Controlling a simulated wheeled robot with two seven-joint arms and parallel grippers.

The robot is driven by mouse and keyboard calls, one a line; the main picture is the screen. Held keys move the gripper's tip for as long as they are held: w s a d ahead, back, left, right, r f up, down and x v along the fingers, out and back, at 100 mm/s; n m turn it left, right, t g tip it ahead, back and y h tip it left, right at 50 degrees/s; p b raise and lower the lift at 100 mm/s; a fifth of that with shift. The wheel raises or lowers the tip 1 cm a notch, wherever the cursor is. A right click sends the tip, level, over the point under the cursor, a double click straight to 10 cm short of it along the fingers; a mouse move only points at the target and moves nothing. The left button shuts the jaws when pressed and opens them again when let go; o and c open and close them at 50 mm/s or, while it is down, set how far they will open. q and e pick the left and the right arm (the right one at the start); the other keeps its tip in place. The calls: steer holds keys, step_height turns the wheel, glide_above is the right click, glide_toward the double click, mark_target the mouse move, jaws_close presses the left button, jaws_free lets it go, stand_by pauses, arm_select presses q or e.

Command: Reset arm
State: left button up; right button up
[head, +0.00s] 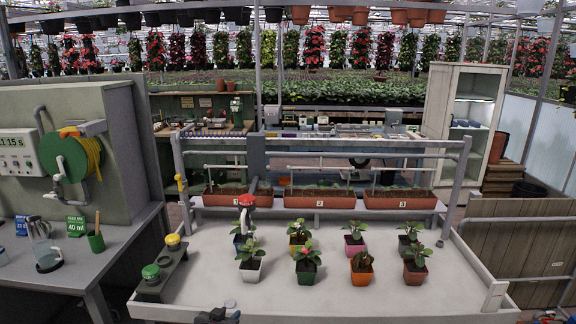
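My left gripper (218,315) shows only as a small dark shape at the bottom edge of the head view, over the front edge of the white bench (330,282). Most of it is cut off, so I cannot tell whether its fingers are open or shut. No object shows in it. A dark shape lies at the bottom right edge of the picture; I cannot tell what it is. My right gripper cannot be made out.
Several potted plants stand in two rows on the bench, among them one in a white pot (249,270). A stand with a green and a yellow knob (172,240) is at its left. Three planters (318,199) stand behind.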

arm_select(q)
steer(key=s+a+f+g+y, duration=0.1)
steer(key=s+f+g, duration=0.2)
steer(key=s, duration=1)
steer(key=s+a+f+g+y, duration=0.1)
steer(key=s+f+g, duration=0.2)
steer(key=s, duration=0.9)
steer(key=s+a+f+g, duration=0.2)
steer(key=s+f+g, duration=0.1)
steer(key=s, duration=1)
step_height(320, 180, down, 24)
steer(key=w+d+g, duration=0.1)
steer(key=w+d, duration=0.1)
steer(key=s+f, duration=0.4)
steer(key=f, duration=0.8)
steer(key=s+f, duration=0.4)
steer(key=f, duration=0.9)
steer(key=shift+f+g+b, duration=0.15)
steer(key=shift+g+b, duration=0.25)
steer(key=shift+b, duration=0.05)
arm_select(e)
steer(key=shift+w+a+r, duration=0.1)
steer(key=shift+w+r, duration=0.15)
steer(key=shift+r, duration=0.3)
steer(key=shift+w+a+r, duration=0.1)
steer(key=shift+w+r, duration=0.15)
steer(key=shift+r, duration=0.25)
